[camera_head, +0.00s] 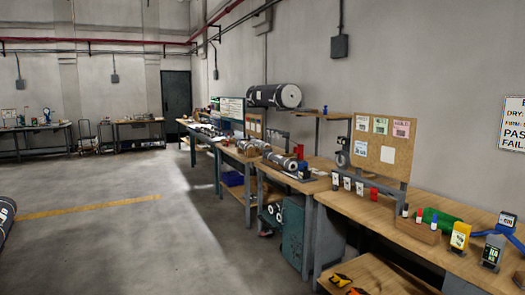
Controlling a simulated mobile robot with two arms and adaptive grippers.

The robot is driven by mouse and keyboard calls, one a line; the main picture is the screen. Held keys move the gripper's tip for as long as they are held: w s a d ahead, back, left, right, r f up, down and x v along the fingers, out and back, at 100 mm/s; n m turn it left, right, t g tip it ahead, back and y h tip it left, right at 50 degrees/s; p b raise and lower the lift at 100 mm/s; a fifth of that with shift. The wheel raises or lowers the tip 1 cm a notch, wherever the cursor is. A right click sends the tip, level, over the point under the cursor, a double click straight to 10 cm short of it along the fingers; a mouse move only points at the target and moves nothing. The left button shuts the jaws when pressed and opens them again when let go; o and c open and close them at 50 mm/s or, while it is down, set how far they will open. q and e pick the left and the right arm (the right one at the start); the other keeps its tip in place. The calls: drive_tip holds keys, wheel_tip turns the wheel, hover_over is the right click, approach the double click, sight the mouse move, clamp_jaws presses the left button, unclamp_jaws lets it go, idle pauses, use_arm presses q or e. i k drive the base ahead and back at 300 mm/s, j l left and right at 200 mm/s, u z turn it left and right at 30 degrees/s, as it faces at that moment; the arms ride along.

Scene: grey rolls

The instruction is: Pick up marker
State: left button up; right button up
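A small wooden block (416,232) stands on the near right workbench (375,212). Neither of my grippers shows in this view.
A green roll (442,219), a yellow device (460,236), a grey device (492,252) and a blue object (505,232) crowd the bench's right end. A corkboard (381,158) stands behind. Open concrete floor (130,235) lies left of the benches.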

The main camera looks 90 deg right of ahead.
sight(433, 228)
drive_tip(key=z, duration=3.65)
drive_tip(key=i+l+z, duration=0.15)
drive_tip(key=i, duration=0.4)
drive_tip(key=i+l+z, duration=0.15)
drive_tip(key=i, duration=0.4)
